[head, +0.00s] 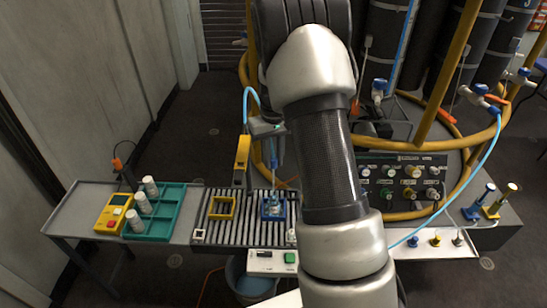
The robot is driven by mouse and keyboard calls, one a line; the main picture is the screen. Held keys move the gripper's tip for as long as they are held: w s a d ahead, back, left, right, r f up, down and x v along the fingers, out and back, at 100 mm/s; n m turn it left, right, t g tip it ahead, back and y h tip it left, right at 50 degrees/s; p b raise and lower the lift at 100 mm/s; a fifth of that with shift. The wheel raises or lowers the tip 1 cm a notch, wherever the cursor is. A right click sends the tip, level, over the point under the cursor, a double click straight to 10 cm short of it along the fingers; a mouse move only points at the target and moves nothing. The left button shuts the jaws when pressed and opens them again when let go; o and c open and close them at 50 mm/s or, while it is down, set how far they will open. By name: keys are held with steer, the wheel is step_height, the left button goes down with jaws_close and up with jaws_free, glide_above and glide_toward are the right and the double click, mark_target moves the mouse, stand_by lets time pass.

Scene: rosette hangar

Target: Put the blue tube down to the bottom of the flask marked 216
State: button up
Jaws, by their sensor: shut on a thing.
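My gripper (266,129) is above the roller table, partly hidden by my arm. It is shut on the blue tube (247,97), which arcs up to its left and comes down below it as a thin, pale straight length (274,155). Beneath is a small clear flask (273,208) in a blue square holder (264,217). The lower end of the tube lines up with the flask's neck. I cannot tell how deep it reaches. The flask's marking is too small to read.
An empty yellow frame (221,217) sits left of the blue holder on the rollers (236,234). A yellow upright post (242,152) stands close behind. Further left are a teal tray (166,226) with several white bottles and a yellow device (112,213). A valve panel (405,180) stands right.

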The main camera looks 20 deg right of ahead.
steer(key=shift+f+b, duration=0.6)
steer(key=shift+f, duration=0.4)
steer(key=shift+f+b, duration=1.15)
steer(key=shift+f, duration=0.95)
